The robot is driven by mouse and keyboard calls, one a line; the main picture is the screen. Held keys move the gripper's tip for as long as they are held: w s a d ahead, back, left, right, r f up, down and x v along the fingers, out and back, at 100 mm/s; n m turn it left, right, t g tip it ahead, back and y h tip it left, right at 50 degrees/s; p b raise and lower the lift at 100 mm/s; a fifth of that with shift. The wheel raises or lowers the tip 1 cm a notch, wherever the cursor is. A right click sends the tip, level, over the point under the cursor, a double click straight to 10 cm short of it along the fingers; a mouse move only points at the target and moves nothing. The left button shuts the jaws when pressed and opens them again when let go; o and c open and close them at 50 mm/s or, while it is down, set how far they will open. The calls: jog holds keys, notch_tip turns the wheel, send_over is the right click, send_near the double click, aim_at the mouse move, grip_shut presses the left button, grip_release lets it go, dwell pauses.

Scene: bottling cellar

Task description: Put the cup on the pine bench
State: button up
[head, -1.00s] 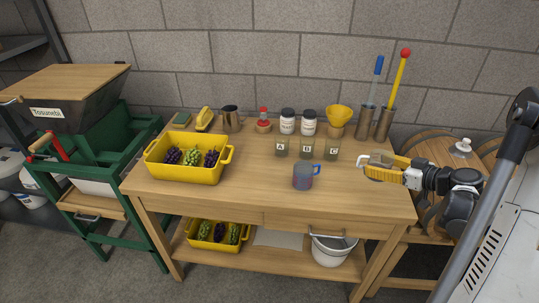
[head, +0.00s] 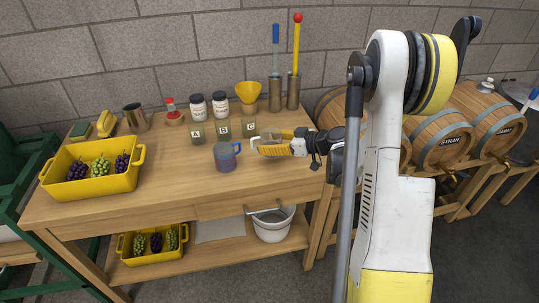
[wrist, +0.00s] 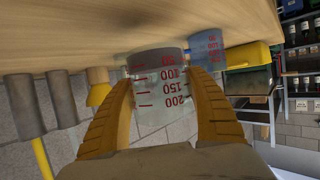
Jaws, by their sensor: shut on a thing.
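My gripper (head: 262,146) is shut on a clear measuring cup with red graduation marks (wrist: 158,100), one finger on each side of it in the wrist view. That view is upside down, so the cup is upright, its base towards the wood. The pine bench (head: 180,195) is the wooden table below; its top (wrist: 90,30) also shows in the wrist view. The gripper is over the bench's right part. I cannot tell whether the cup touches the wood. In the head view the cup is hard to make out between the fingers.
A blue cup (head: 225,157) stands just left of my gripper. A yellow crate of grapes (head: 95,187) is at left. The bench front is clear. Barrels (head: 440,136) stand at right.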

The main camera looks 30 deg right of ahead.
notch_tip(320, 180, down, 4)
jog(key=shift+f+b, duration=0.1)
jog(key=shift+b, duration=1.05)
jog(key=shift+r, duration=0.2)
jog(key=shift+f, duration=0.1)
jog(key=o, duration=1.2)
jog(key=shift+o, duration=0.2)
